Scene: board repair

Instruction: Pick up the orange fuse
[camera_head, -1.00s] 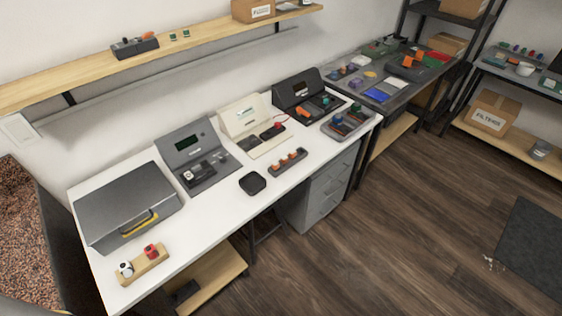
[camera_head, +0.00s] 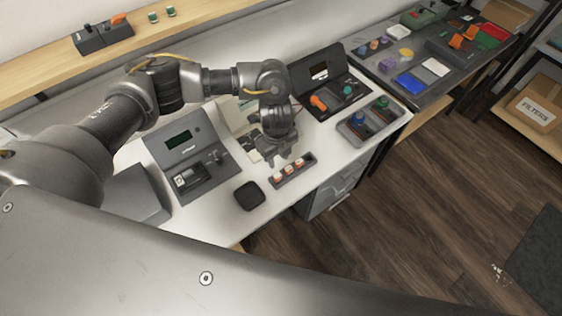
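A small dark rack (camera_head: 306,161) lies near the front edge of the white bench, with several small orange-and-white fuses (camera_head: 289,170) standing in it. Which of them is the task's orange fuse I cannot tell. My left arm reaches in from the left, and its gripper (camera_head: 284,160) points down just behind the left part of the rack, close to the fuses. The fingers are small and dark, and whether they are apart or closed is unclear. No fuse is visibly lifted from the rack. My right gripper is not in view.
A black square tray (camera_head: 249,195) lies left of the rack. A grey tester with a screen (camera_head: 179,136) stands behind it. A dark device with an orange part (camera_head: 318,103) and a grey parts tray (camera_head: 353,135) are to the right. My arm partly hides a cream device (camera_head: 227,116).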

